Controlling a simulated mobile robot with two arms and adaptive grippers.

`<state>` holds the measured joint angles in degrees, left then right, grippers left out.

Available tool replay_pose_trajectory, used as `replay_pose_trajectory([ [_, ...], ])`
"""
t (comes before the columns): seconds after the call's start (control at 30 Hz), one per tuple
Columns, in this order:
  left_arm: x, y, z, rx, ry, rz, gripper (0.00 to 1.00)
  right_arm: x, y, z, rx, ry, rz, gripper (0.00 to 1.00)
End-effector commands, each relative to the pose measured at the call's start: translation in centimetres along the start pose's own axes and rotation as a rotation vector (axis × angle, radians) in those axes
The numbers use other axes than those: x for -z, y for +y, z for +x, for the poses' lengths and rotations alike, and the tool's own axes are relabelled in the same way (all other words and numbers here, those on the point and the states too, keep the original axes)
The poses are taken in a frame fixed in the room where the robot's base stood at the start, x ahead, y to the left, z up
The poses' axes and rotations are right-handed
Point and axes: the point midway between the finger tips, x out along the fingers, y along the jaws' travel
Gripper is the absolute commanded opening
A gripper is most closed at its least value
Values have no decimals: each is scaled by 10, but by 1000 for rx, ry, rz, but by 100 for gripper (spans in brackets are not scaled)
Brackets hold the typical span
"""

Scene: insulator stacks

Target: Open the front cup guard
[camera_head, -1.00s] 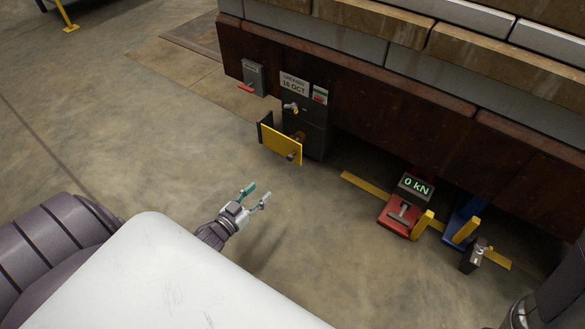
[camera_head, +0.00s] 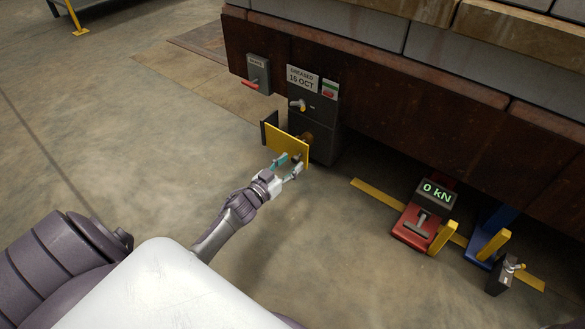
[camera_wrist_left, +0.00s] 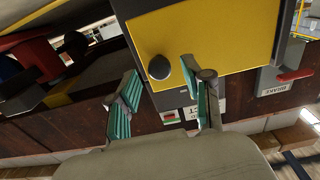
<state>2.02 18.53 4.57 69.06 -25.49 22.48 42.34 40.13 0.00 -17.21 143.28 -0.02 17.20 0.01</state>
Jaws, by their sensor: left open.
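The front cup guard is a yellow plate (camera_head: 284,145) on the front of a dark grey box under the brick-topped structure. In the left wrist view the yellow plate (camera_wrist_left: 225,38) fills the upper middle, with a round dark knob (camera_wrist_left: 159,67) near its lower left edge. My left gripper (camera_head: 288,165) is open just in front of the plate's right end, by the knob. In the wrist view its two teal-padded fingers (camera_wrist_left: 168,88) lie on either side of the knob's line. Contact with the knob cannot be told. My right gripper is not in view.
The dark box (camera_head: 325,125) carries a small lever (camera_head: 298,104) and a dated sign (camera_head: 302,78). A brake box (camera_head: 258,72) with a red handle is to its left. A red jack (camera_head: 415,226) with a 0 kN display stands right.

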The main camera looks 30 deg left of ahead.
Motion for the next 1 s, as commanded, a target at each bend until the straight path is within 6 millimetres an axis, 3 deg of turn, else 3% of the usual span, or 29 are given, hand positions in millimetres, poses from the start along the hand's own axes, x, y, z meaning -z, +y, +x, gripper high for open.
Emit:
replay_pose_trajectory([
  [0.2,0,0,15,0,0,0,50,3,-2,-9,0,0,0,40],
  [0.47,0,0,16,0,-1,0,50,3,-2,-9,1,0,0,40],
  [0.77,0,0,16,1,-1,0,2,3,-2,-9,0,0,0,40],
  [1.0,0,0,16,0,-1,0,0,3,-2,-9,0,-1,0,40],
])
